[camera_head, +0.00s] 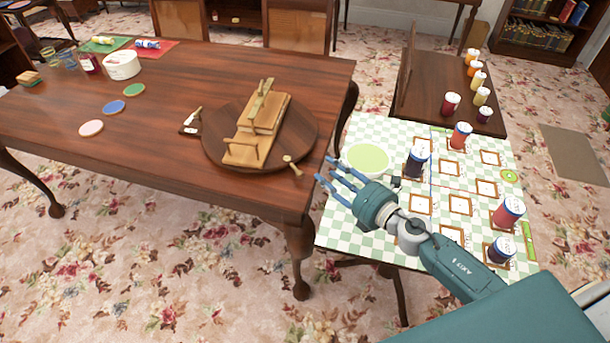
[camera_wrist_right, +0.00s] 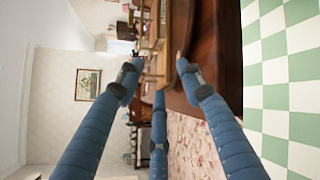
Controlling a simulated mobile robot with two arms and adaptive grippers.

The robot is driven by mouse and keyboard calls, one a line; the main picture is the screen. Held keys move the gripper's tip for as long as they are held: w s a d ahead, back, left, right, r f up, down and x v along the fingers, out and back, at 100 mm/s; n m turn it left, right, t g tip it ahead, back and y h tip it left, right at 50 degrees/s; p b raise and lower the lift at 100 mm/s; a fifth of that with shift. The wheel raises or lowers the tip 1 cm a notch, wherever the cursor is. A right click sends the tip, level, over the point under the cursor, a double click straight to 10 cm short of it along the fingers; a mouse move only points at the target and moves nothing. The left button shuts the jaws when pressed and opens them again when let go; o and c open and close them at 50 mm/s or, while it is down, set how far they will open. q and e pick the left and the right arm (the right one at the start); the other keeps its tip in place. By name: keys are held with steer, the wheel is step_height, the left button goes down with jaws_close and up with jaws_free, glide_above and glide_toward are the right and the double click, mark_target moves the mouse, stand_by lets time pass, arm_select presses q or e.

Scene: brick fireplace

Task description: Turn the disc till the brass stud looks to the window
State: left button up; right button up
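A dark round wooden disc (camera_head: 213,142) lies on the brown table (camera_head: 60,112). It carries a light wooden stand (camera_head: 262,115) with upright pegs. A small tan peg with a rounded head (camera_head: 292,165) sticks out at the disc's near right edge; I cannot tell whether it is the brass stud. No window shows. My right gripper (camera_head: 328,175) is open and empty, right of that peg and apart from it, beyond the table's right edge. In the right wrist view its blue fingers (camera_wrist_right: 155,85) are spread with nothing between them. My left gripper is not in view.
A green checked table (camera_head: 335,225) with a pale green bowl (camera_head: 366,160), jars and square frames lies beneath my right arm. A small plate with a pale pointed piece (camera_head: 190,122) sits left of the disc. Coloured coasters (camera_head: 113,106) and a white tub (camera_head: 122,65) stand farther left.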

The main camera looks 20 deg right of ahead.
mark_target(303, 175)
steer(key=f+n+g, duration=0.1)
steer(key=f+n+g+y, duration=0.1)
steer(key=f+n, duration=0.2)
steer(key=n, duration=0.1)
steer(key=shift+s+d+f+g+y, duration=0.1)
steer(key=shift+s+f+g+y, duration=0.1)
steer(key=shift+s+g+y, duration=0.15)
steer(key=x, duration=1)
steer(key=shift+w+a+f, duration=0.2)
steer(key=shift+a+f, duration=0.05)
steer(key=shift+c, duration=0.5)
jaws_close()
